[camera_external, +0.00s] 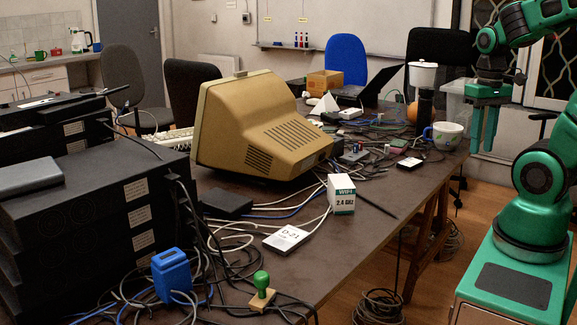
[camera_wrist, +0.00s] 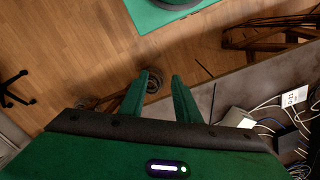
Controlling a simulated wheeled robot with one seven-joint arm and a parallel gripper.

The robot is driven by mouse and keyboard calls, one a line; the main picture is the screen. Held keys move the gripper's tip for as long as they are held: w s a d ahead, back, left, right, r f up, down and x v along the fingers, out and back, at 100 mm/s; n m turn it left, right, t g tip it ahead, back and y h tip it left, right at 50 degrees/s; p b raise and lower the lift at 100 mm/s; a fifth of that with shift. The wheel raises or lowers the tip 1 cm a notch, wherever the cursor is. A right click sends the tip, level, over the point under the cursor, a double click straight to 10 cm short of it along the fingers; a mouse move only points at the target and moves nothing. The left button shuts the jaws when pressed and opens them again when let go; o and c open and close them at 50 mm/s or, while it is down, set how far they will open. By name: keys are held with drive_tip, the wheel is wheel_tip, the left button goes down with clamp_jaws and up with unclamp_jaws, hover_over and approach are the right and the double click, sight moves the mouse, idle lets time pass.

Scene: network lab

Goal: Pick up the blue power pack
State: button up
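The blue power pack (camera_external: 171,275) stands upright at the near end of the dark table (camera_external: 330,262), among loose cables and beside the stack of black boxes. It does not show in the wrist view. My gripper (camera_external: 482,148) is at the far right, high up beside the table's right edge, pointing down and far from the pack. In the wrist view my gripper's two green fingers (camera_wrist: 161,77) are apart with nothing between them, and the wooden floor shows below.
A green-handled stamp (camera_external: 262,292) stands right of the pack. A white D-21 box (camera_external: 286,239), a WIFI box (camera_external: 341,193) and a beige monitor (camera_external: 262,125) stand farther back. Black boxes (camera_external: 90,215) wall off the left. A floral cup (camera_external: 446,135) is near my gripper.

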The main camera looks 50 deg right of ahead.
drive_tip(key=o, duration=0.7)
drive_tip(key=w+a+n+t, duration=0.1)
drive_tip(key=w+a+n, duration=0.25)
drive_tip(key=w, duration=0.55)
drive_tip(key=w+a+n+t, duration=0.1)
drive_tip(key=w+a+n, duration=0.25)
drive_tip(key=w, duration=0.55)
drive_tip(key=w+a+f+n+t+y, duration=0.1)
drive_tip(key=w+a+f+n+y, duration=0.25)
drive_tip(key=w+a+n, duration=0.7)
drive_tip(key=n+g+y, duration=0.2)
drive_tip(key=n+y, duration=0.4)
drive_tip(key=y, duration=0.4)
approach(158, 286)
drive_tip(key=x, duration=0.6)
drive_tip(key=shift+a+f, duration=0.1)
drive_tip(key=shift+a, duration=0.2)
